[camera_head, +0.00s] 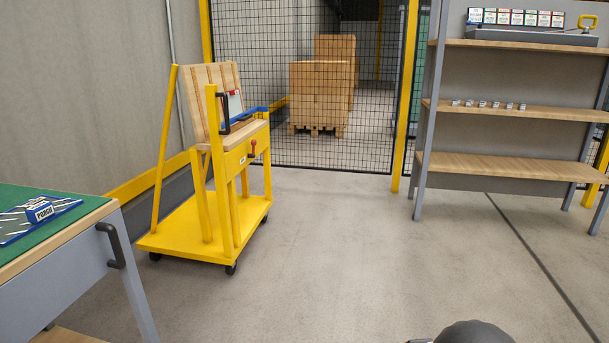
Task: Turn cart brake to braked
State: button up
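A yellow cart (185,232) stands left of centre on small black casters, beside the grey wall. A small red lever (252,148) sits on the yellow panel at the cart's right side, below the wooden top; it looks roughly upright, with a small white label to its left. I cannot read the label or tell which brake setting the lever marks. My gripper is not in view.
A green-topped workbench (85,203) with a dark handle (110,245) stands at the near left. A shelf rack (500,165) stands at the right. A black mesh fence (300,150) closes the back, with stacked boxes (318,90) behind. The middle floor is clear.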

aim_at(253, 142)
jog(key=i+l+u, duration=0.1)
jog(key=i+u, duration=0.15)
jog(key=i, duration=0.25)
jog(key=i+l+u, duration=0.3)
jog(key=i, duration=0.25)
jog(key=i+l+u, duration=0.25)
jog(key=i+l, duration=0.3)
jog(key=i, duration=0.2)
jog(key=i+l+u, duration=0.25)
jog(key=i+l, duration=0.4)
jog(key=i+l+u, duration=0.3)
jog(key=i+l, duration=0.3)
jog(key=l, duration=0.25)
